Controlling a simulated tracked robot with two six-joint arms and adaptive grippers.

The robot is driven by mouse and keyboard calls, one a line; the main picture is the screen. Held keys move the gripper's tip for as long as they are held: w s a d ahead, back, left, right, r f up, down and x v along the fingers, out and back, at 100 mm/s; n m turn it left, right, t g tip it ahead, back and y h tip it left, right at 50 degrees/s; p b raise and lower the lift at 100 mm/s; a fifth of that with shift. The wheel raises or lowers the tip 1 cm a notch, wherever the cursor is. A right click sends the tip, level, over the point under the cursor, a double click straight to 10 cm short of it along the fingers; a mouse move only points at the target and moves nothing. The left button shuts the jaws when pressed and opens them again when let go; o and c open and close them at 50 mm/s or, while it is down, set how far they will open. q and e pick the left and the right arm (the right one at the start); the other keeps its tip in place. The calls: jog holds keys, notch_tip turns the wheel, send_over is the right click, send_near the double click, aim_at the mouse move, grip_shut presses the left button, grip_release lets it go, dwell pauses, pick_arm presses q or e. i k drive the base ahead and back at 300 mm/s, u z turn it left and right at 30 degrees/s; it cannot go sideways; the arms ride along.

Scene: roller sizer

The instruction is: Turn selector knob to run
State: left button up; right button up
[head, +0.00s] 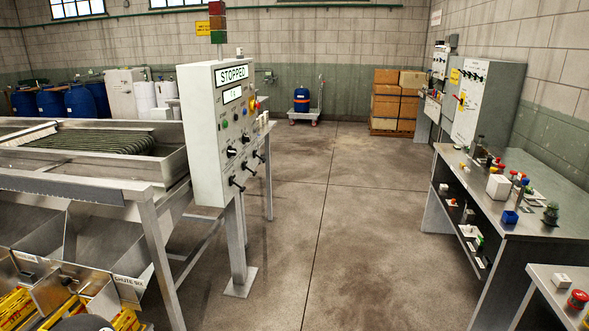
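The control cabinet (205,135) is a pale upright box on a steel post, left of centre in the head view. Its upper display (232,74) reads STOPPED. A smaller display (232,95) sits below it. The face carries coloured buttons, including a green button (225,125), and several black knobs. One black knob (231,152) is at mid-height and a lower black control (237,183) has a lever-like handle. The labels are too small to read, so I cannot tell which one is the selector knob or its setting. Neither gripper is in view.
The roller sizer (90,180) with its chutes fills the left. A blue drum (301,98) and stacked boxes (393,100) are at the back. The middle floor is clear.

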aim_at(231, 152)
jog(key=u, duration=0.1)
jog(key=i, duration=1.35)
jog(key=u, duration=0.25)
jog(key=i, duration=1.9)
jog(key=u, duration=0.1)
